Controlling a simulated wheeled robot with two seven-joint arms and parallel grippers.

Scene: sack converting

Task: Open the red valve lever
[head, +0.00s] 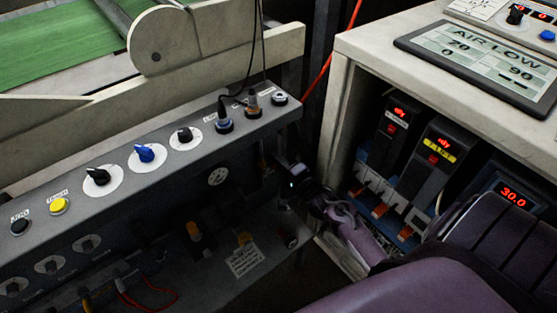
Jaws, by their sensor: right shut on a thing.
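My right gripper (290,184) is at the right end of the grey control panel (255,135), below its top edge, in the dark gap beside the white cabinet. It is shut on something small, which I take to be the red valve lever. The lever itself is hidden behind the fingers and in shadow, so its angle cannot be told. A small round gauge (218,176) sits on the panel's front, left of the gripper. A small dark reddish round fitting (291,242) shows below the gripper. My left gripper is not in view.
Several knobs and plugs line the panel top, including a blue knob (145,153) and a yellow button (58,205). The white cabinet (336,110) with lit control modules (428,160) stands close at right. A tablet (485,62) reads AIR LOW. Hoses hang below the panel.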

